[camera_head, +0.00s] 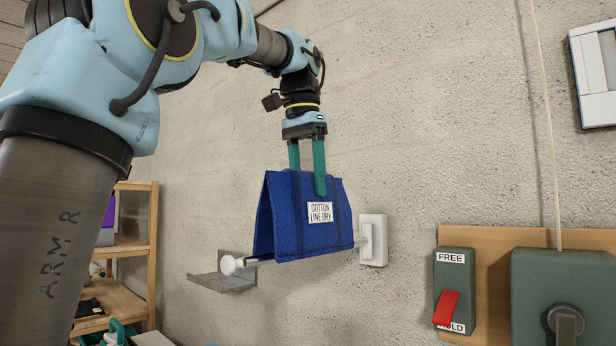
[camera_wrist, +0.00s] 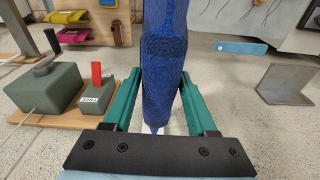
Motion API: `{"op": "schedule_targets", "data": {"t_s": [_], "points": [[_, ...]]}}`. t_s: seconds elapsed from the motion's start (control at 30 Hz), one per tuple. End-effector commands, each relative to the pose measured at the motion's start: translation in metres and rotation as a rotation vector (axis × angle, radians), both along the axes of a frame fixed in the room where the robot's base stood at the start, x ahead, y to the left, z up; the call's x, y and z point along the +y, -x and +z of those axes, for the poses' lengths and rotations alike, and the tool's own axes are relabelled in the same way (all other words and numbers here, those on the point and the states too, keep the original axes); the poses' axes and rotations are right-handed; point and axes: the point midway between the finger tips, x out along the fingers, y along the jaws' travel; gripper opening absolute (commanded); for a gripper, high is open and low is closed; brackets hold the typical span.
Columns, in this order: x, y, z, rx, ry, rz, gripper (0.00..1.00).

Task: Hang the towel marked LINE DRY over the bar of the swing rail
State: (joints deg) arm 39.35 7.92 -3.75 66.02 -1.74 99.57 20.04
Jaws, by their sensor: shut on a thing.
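The blue towel (camera_head: 290,225) has a white label reading COTTON LINE DRY. It hangs tent-like, with two flaps spread below its top fold. My gripper (camera_head: 307,180) is shut on the towel's top, one teal finger on each side. In the wrist view the towel (camera_wrist: 163,60) stands between the fingers. The swing rail has a white wall mount (camera_head: 373,240) right of the towel and a white end knob (camera_head: 229,265) at its left. The bar is mostly hidden by the towel, level with its lower hem. It seems to run between the flaps, well below the fold.
A green switch box (camera_head: 455,275) marked FREE and HOLD has its red lever toward HOLD. A larger green box (camera_head: 563,290) with a crank and cord stands beside it on a wooden board. A grey metal bracket (camera_head: 222,283) is behind the knob. Wooden shelves (camera_head: 135,250) stand at left.

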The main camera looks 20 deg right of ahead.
Motion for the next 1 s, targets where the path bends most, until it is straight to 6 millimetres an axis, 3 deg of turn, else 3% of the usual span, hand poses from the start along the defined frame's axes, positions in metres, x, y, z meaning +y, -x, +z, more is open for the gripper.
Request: {"op": "schedule_targets", "data": {"t_s": [0.03, 0.7, 1.0], "points": [[0.000, 0.000, -0.010, 0.000, 0.001, 0.000, 0.00], [0.000, 0.000, -0.086, -0.001, 0.002, 0.000, 0.00], [0.000, 0.000, -0.111, -0.002, 0.001, 0.000, 0.00]]}}
